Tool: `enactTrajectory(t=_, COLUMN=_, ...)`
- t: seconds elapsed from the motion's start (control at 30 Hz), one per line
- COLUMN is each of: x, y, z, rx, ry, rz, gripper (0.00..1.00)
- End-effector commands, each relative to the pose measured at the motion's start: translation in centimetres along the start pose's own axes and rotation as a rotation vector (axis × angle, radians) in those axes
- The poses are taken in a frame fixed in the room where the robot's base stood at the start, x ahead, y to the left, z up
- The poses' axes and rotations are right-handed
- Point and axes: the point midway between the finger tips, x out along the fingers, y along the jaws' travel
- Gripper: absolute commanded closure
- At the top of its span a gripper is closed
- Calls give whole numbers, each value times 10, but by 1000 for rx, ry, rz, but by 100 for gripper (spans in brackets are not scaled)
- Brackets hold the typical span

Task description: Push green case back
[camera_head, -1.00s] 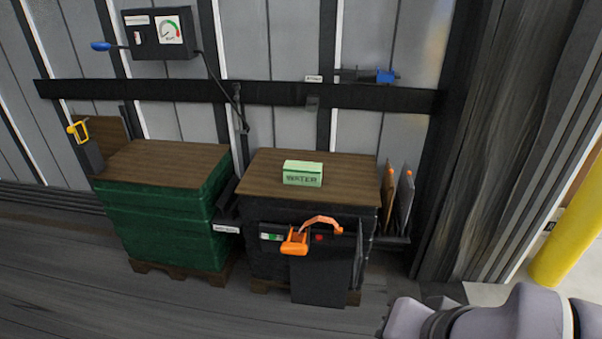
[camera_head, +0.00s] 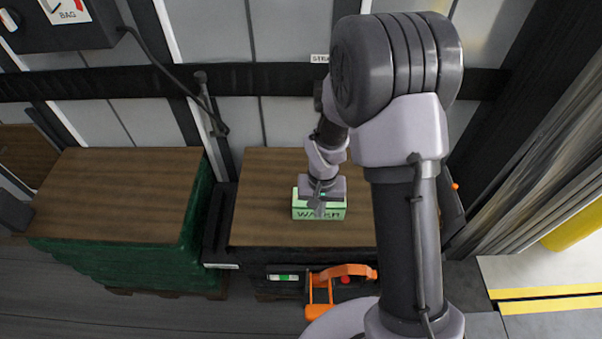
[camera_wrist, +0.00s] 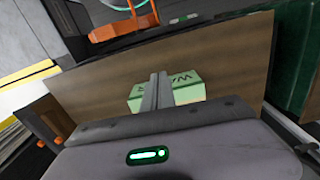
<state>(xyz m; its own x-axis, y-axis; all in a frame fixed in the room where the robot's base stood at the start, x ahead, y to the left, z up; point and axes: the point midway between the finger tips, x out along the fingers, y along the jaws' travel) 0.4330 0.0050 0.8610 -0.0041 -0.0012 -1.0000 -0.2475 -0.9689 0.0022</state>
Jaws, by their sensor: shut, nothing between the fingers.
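The green case (camera_head: 301,211), marked "WATER", sits upright on the brown wooden top (camera_head: 265,180) of the right-hand stack, near its front edge. My gripper (camera_head: 319,208) is over the case from above, its fingers shut with nothing between them. In the wrist view the shut fingers (camera_wrist: 161,88) stand in front of the green case (camera_wrist: 188,93) and cover part of its lettering. I cannot tell whether the fingertips touch the case.
A green-wrapped stack (camera_head: 120,260) with a wooden top stands to the left. An orange handle (camera_head: 322,289) is at the front of the right stack. Behind runs a black wall rail (camera_head: 262,82). The wooden top behind the case is bare.

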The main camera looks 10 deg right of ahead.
Motion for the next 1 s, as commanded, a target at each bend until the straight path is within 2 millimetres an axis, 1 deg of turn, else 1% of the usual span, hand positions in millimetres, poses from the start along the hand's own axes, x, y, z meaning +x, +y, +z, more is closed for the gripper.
enactTrajectory(t=0.17, x=33, y=0, z=1, rx=1, ry=-4, rz=1, gripper=100)
enactTrajectory(t=0.3, x=64, y=0, z=1, rx=1, ry=-3, rz=1, gripper=100)
enactTrajectory(t=0.5, x=106, y=0, z=1, rx=1, ry=-2, rz=0, gripper=100)
enactTrajectory(t=0.6, x=102, y=0, z=-20, rx=3, ry=2, rz=-1, gripper=100)
enactTrajectory(t=0.7, x=101, y=0, z=-31, rx=3, ry=0, rz=-1, gripper=100)
enactTrajectory(t=0.8, x=99, y=0, z=-38, rx=1, ry=0, rz=0, gripper=100)
enactTrajectory(t=1.0, x=98, y=0, z=-39, rx=1, ry=-2, rz=0, gripper=100)
